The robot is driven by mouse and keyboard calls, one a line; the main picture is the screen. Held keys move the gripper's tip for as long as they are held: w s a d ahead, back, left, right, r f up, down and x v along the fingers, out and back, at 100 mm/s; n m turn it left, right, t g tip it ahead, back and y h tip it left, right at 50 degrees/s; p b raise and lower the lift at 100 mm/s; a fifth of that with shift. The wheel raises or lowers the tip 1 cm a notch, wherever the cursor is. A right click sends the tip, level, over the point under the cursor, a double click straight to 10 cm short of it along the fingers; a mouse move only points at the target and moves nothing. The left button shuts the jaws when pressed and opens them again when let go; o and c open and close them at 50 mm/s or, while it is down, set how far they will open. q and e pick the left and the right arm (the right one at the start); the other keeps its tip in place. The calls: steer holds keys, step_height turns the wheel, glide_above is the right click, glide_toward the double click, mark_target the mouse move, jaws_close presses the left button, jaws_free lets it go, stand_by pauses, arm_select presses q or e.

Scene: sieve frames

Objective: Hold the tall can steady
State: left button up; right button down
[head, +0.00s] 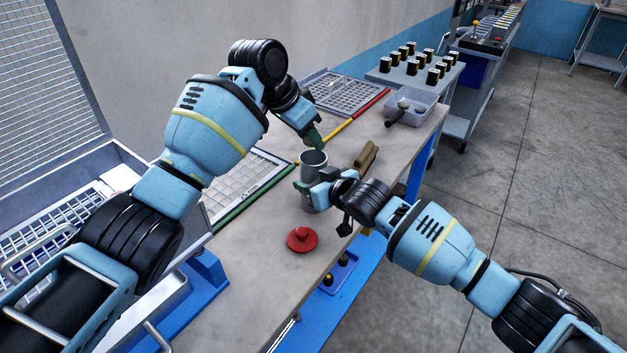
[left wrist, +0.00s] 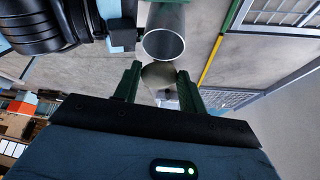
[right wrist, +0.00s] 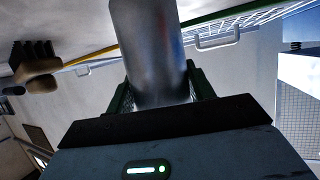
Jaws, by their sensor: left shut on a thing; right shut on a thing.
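The tall can (head: 314,172) is a grey metal cylinder standing upright on the workbench, its open top facing up. My right gripper (head: 308,188) is shut around the can's side, and the right wrist view shows the can (right wrist: 150,50) between its fingers. My left gripper (head: 313,139) is just above the can's rim. In the left wrist view its fingers are shut on a pale, round-edged thing (left wrist: 160,75), right beside the can's open mouth (left wrist: 164,45). I cannot tell what this thing is; in the head view it is hidden.
A red knobbed lid (head: 302,240) lies on the bench in front of the can. Brown wooden pieces (head: 366,156) lie to its right. A grey bin (head: 424,103) and gridded trays (head: 345,92) stand behind. A cart (head: 400,76) holds several black jars.

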arm_select(q)
steer(key=shift+f, duration=0.4)
steer(key=o, duration=1.1)
steer(key=shift+c, duration=0.2)
steer(key=v, duration=1.2)
steer(key=shift+s, duration=0.1)
